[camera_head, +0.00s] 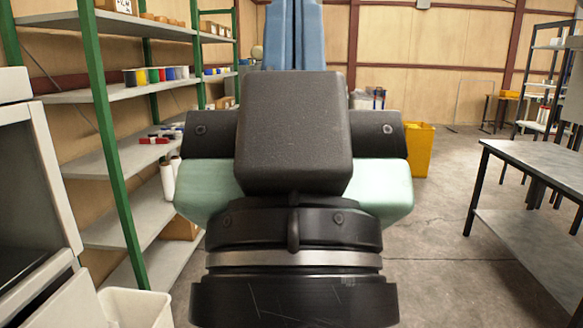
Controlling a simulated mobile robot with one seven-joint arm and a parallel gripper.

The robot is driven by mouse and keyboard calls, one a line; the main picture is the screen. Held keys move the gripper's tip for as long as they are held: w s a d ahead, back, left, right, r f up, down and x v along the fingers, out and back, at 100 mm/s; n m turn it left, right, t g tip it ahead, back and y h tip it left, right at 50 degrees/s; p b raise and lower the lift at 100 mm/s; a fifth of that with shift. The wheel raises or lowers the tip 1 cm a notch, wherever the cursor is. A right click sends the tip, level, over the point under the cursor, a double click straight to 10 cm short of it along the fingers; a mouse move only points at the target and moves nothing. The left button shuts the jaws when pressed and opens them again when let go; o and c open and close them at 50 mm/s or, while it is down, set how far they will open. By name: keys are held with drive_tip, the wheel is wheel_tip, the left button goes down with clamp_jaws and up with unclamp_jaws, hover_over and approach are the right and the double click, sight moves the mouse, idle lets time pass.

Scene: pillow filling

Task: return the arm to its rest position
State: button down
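My gripper (293,130) fills the middle of the head view, seen close up. A black block, pale green sides and a black wrist with a metal ring show. Upright blue parts (293,35) rise behind the black block to the top edge; I cannot tell if they are fingers. The fingertips are not visible, so its opening and any held thing cannot be made out.
A green-posted shelf unit (125,165) with spools and boxes stands at left. A white cabinet (30,180) and a white bin (135,308) are at near left. A yellow bin (420,150) stands behind. A metal table (545,160) is at right, with open floor before it.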

wheel_tip(320, 180, up, 15)
drive_tip(key=p, duration=1.2)
drive_tip(key=shift+p, duration=0.3)
drive_tip(key=shift+a, duration=0.25)
